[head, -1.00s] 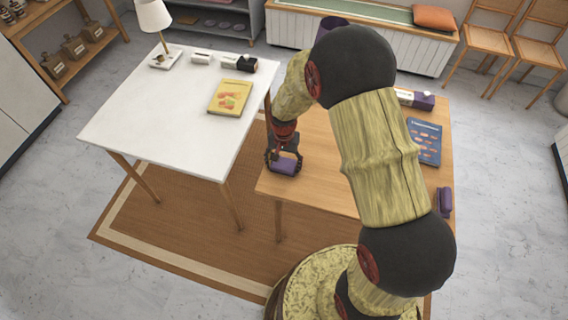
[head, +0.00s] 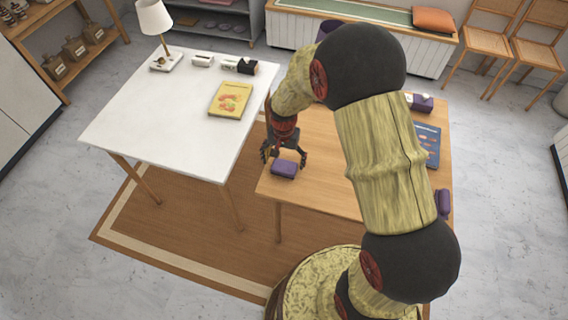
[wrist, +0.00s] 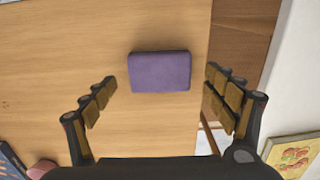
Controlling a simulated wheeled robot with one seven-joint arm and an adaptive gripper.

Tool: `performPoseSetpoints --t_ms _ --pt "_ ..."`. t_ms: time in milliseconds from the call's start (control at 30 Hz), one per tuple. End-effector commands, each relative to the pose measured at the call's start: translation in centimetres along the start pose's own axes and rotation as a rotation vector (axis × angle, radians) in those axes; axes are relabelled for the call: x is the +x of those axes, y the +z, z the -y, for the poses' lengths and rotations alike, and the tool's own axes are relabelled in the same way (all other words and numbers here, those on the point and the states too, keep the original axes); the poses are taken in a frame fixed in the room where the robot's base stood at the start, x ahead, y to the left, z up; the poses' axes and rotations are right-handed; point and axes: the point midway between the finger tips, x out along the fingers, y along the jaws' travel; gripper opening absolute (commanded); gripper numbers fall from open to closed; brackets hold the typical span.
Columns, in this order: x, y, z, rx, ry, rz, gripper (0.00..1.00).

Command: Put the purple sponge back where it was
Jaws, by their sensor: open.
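The purple sponge (head: 284,169) lies flat on the wooden table (head: 326,180), near its front left corner. It also shows in the wrist view (wrist: 160,72), with bare wood around it. My gripper (head: 284,155) is open and empty, just above and behind the sponge in the head view. In the wrist view the fingers (wrist: 160,95) are spread wide on either side, apart from the sponge. A second purple object (head: 443,203) lies at the right edge of the wooden table, partly hidden by my arm.
A white table (head: 165,125) stands close on the left, with a yellow book (head: 230,100), a lamp (head: 155,20) and small items. A blue book (head: 428,146) and a purple item (head: 422,103) are on the wooden table's right side. My arm hides its middle.

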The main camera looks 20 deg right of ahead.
Motion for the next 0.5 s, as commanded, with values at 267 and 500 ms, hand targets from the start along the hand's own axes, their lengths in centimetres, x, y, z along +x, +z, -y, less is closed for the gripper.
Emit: performPoseSetpoints --t_ms 267,500 --pt "-6.1 -0.1 0.1 0.000 -0.002 -0.003 0.85" --pt "-8.5 0.0 0.0 0.000 -0.001 -0.001 0.85"
